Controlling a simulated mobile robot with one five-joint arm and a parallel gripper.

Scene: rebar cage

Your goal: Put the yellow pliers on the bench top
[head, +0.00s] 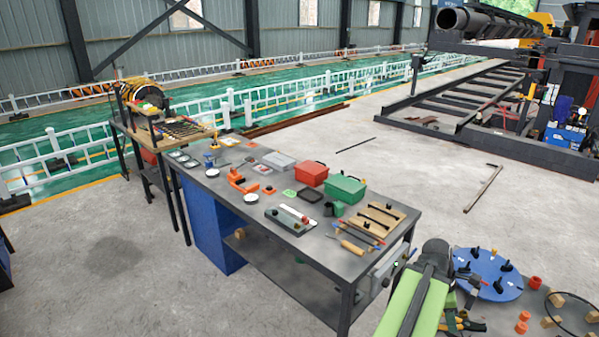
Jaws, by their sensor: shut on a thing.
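My gripper (450,312) is small and dark behind my green arm link, shut on the pliers low beside the bench's right end. The finger contact is hard to make out. The grey bench top (318,250) lies to the left of my gripper and carries many tools and boxes. The pliers are apart from it.
A wooden tray (378,219) with dark rods, a screwdriver (351,247), a green box (345,188) and a red box (312,173) crowd the bench's right half. Bare strips run along its front edge. A blue round plate (487,275) with black knobs lies right of my arm.

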